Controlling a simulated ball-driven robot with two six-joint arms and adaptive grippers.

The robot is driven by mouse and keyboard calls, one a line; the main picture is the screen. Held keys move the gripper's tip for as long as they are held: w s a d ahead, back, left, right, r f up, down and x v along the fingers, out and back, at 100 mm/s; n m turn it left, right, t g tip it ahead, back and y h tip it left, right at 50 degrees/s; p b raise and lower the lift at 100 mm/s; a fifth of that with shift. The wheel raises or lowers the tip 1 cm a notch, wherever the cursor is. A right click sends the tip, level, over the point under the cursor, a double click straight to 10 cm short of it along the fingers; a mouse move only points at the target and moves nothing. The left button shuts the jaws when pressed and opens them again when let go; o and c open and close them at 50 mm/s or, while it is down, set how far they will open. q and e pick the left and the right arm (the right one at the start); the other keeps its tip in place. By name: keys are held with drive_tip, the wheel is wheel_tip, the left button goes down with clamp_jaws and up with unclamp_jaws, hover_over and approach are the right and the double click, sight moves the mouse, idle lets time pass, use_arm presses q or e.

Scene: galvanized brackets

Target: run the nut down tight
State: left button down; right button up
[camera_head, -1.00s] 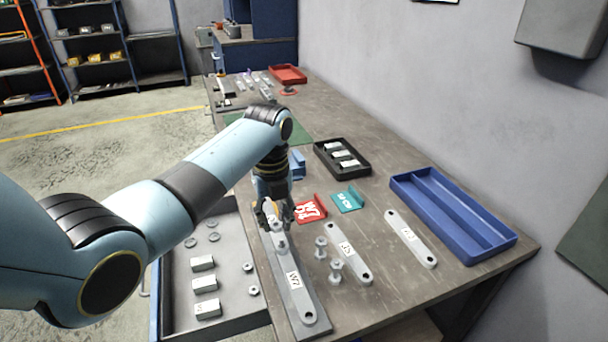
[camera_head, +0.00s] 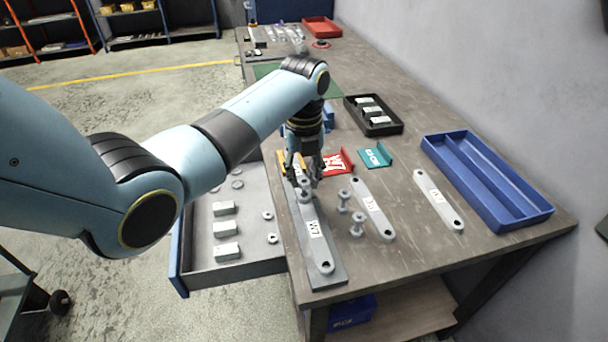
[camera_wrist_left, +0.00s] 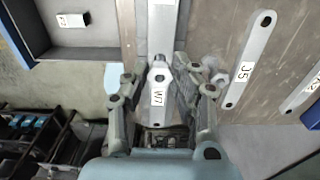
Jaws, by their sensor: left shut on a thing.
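The grey bracket labelled W7 (camera_head: 318,248) lies on a dark flat plate (camera_head: 330,281) near the bench's left edge. The nut (camera_head: 304,185) is at the bracket's far end, partly hidden by my fingers. My left gripper (camera_head: 303,180) points down over that end and is shut on the nut. In the left wrist view, the fingers (camera_wrist_left: 161,78) stand on either side of the bracket end, and the W7 label (camera_wrist_left: 157,97) shows between them. How far down the nut sits cannot be told. My right gripper is not in view.
Two loose bolts (camera_head: 357,224) stand right of the bracket. Bracket J5 (camera_head: 373,210) and another bracket (camera_head: 438,199) lie further right, then a blue tray (camera_head: 541,214). An open drawer (camera_head: 238,270) holds blocks and rings.

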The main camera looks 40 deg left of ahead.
use_arm(q)
drive_tip(key=shift+f, duration=0.1)
idle(0.4)
drive_tip(key=shift+p, duration=0.4)
drive_tip(key=shift+f+b, duration=0.5)
drive_tip(key=shift+f, duration=0.45)
idle(0.7)
drive_tip(key=m, duration=0.1)
drive_tip(key=m+p, duration=0.1)
drive_tip(key=shift+r+m, duration=0.2)
drive_tip(key=shift+m, duration=0.1)
drive_tip(key=m+p, duration=0.1)
drive_tip(key=m, duration=0.1)
drive_tip(key=shift+m, duration=0.4)
drive_tip(key=shift+f+m, duration=0.15)
drive_tip(key=shift+m, duration=0.35)
drive_tip(key=c, duration=1.3)
unclamp_jaws()
drive_tip(key=shift+o, duration=0.2)
